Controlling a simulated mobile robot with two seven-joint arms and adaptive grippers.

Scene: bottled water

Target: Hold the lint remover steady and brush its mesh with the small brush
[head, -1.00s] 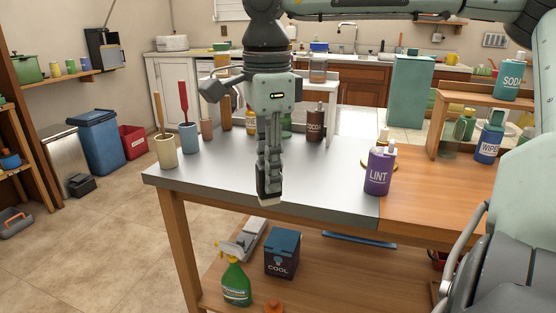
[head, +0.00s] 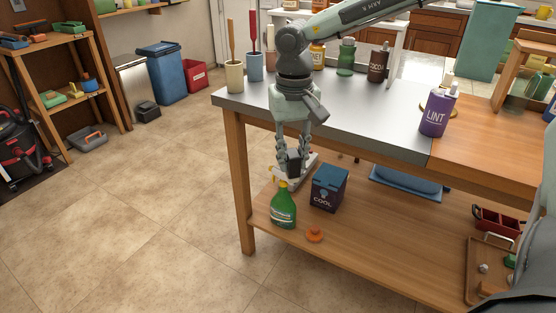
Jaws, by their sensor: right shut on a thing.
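No lint remover with a mesh and no small brush can be clearly told. My left gripper is out of view.
On the lower shelf (head: 380,240) are a green spray bottle (head: 283,206), a dark COOL box (head: 328,190) and an orange thing (head: 314,235). The metal table top (head: 370,122) is mostly clear in front. A wooden tray (head: 480,280) lies at lower right. The floor at left is free.

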